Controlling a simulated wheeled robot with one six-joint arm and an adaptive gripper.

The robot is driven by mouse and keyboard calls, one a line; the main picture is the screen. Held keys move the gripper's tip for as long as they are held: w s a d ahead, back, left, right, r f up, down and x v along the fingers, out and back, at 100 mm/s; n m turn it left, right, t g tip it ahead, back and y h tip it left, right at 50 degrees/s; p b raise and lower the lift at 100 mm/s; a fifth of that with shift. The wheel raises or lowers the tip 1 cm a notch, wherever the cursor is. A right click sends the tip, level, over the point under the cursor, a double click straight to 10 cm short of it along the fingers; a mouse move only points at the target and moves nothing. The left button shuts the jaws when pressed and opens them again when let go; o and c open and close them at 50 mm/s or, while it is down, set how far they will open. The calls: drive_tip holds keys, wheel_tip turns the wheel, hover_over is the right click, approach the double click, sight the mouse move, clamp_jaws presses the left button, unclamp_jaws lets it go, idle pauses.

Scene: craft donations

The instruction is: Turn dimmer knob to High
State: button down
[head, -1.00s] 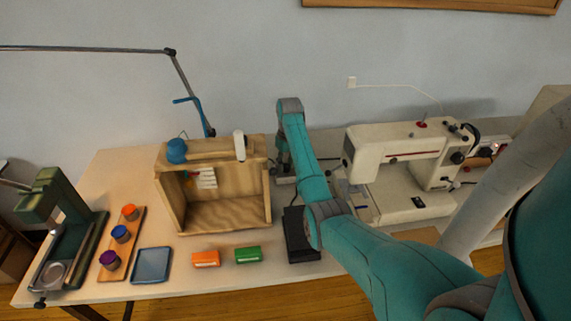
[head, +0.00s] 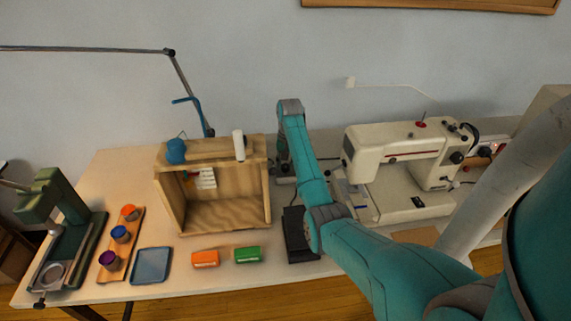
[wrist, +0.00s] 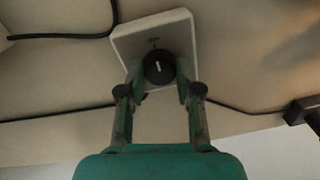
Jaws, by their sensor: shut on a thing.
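The dimmer knob (wrist: 158,68) is a round black knob with a short white pointer line, on a pale dimmer plate (wrist: 178,35) in the wrist view. The pointer line looks almost upright in that view. My gripper (wrist: 160,78) has its two green fingers on either side of the knob and is shut on it. A small marking shows on the plate beyond the knob, too small to read. In the head view my teal arm reaches to the back of the table, and the knob and gripper are hidden there.
A wooden box (head: 168,205) stands left of my arm and a white sewing machine (head: 395,143) right of it. Orange (head: 205,259) and green (head: 247,254) blocks lie in front of the box. Dark cables (wrist: 60,36) run near the plate.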

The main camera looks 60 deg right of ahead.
idle(0.4)
drive_tip(key=c, duration=0.8)
unclamp_jaws()
